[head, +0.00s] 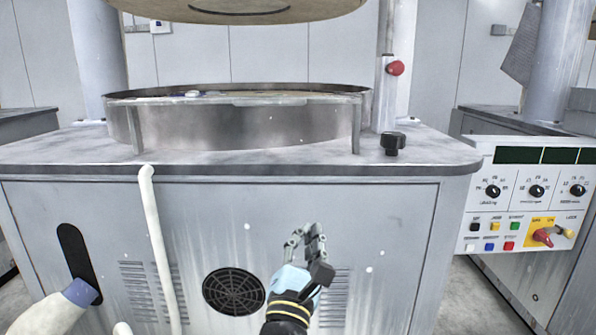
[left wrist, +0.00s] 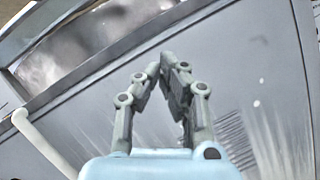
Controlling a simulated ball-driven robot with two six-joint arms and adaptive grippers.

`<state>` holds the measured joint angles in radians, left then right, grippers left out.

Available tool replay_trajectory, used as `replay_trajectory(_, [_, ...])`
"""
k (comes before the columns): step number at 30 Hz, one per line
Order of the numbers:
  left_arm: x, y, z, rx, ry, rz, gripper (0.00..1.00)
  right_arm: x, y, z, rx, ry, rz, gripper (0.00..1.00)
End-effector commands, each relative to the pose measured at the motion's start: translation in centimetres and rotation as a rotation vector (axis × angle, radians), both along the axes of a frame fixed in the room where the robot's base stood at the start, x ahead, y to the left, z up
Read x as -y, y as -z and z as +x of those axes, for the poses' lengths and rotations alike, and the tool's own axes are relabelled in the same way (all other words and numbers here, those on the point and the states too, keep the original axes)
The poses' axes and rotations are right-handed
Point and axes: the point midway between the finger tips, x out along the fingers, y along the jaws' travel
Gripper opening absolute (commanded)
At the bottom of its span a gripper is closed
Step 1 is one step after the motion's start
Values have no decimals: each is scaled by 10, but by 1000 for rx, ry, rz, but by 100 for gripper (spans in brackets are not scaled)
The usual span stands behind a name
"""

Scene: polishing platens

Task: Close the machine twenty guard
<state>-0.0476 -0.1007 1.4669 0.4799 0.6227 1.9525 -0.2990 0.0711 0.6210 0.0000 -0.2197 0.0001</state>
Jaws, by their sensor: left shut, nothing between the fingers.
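A curved bare-metal guard (head: 240,124) stands around the round platen on top of the grey machine (head: 130,220). Its front wall rises from the tabletop, with a bracket near each end. I see no number on the machine, and I cannot tell whether the guard is fully shut. Part of the guard's wall also shows at the upper left of the left wrist view (left wrist: 85,65). My left gripper (head: 308,232) is in front of the machine's front panel, below the tabletop edge and apart from the guard. Its fingers are shut and empty. My right gripper is out of view.
A control panel (head: 525,200) with knobs and buttons is at the right. A black knob (head: 393,143) stands on the tabletop's right corner, below a red button (head: 395,68) on the post. A pale hose (head: 158,240) hangs down the front. The round upper head (head: 240,12) hangs above the guard.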

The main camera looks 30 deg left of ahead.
Motion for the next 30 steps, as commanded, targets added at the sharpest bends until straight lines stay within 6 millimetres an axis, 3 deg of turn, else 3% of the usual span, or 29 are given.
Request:
replay_trajectory(1, [-6, -27, 0, 125, 1, -116, 0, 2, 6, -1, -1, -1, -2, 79])
replay_trajectory(3, [-13, -58, -4, 267, 13, -245, 0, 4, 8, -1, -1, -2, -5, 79])
replay_trajectory(6, [-21, -83, -9, 385, 31, -350, 0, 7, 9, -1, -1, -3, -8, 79])
replay_trajectory(13, [-32, -107, 5, 431, 42, -386, 0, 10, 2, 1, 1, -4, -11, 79])
replay_trajectory(24, [-67, -148, 62, 426, 40, -382, 0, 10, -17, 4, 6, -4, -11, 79])
replay_trajectory(30, [-71, -175, 67, 424, 40, -384, 0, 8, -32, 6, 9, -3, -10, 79])
